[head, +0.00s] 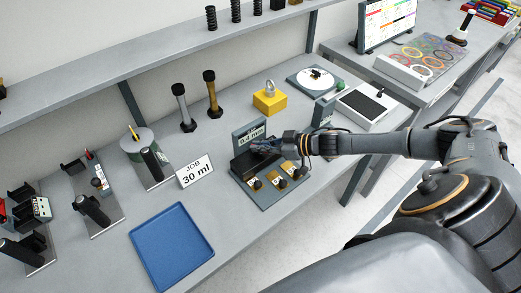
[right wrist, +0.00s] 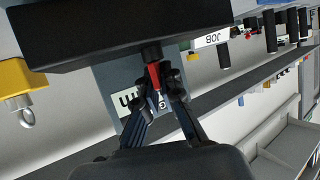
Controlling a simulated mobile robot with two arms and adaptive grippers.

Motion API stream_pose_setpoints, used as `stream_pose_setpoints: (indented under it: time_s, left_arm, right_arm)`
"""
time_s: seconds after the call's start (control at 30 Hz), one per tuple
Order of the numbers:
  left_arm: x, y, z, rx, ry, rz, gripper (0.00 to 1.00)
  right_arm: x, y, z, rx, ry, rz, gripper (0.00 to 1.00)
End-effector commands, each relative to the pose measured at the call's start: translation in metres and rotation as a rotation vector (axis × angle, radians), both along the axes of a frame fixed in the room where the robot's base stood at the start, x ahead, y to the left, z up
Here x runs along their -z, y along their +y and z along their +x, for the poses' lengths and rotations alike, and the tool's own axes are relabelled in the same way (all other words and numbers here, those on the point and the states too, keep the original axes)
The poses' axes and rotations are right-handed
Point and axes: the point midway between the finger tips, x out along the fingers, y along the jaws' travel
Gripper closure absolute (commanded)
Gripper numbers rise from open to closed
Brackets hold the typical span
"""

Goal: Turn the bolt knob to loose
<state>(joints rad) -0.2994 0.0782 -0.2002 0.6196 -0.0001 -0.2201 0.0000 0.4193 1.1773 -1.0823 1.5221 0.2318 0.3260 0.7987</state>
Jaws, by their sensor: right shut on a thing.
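The tensile device (head: 284,196) stands on the bench, with a black block, an upright plate and several small knobs with tags along its front. My right gripper (head: 262,147) reaches in from the right to the top of the black block, in front of the plate. In the right wrist view my right gripper (right wrist: 165,85) is shut on a small black knob with a red mark (right wrist: 154,76), beside the black block (right wrist: 110,40). I take this to be the bolt knob; its setting cannot be read. My left gripper is not in view.
A JOB 30 ml card (head: 195,171) and a blue tray (head: 171,246) are to the left. A yellow weight with a ring (head: 269,101) stands behind. A white dial plate (head: 315,79) and a black-topped white device (head: 367,106) are at the right. Bare bench lies around the tray.

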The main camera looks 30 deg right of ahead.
Motion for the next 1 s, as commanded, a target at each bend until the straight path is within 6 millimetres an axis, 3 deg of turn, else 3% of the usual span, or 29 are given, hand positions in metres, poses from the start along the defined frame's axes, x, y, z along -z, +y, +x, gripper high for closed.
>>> stream_pose_setpoints:
  time_s: [0.47,1.0]
  left_arm:
    - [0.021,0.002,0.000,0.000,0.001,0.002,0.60]
    - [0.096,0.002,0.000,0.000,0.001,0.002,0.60]
  right_arm:
    - [0.003,0.001,0.003,-0.384,-0.005,-0.005,1.00]
    - [0.007,0.004,0.002,-0.847,-0.004,-0.001,1.00]
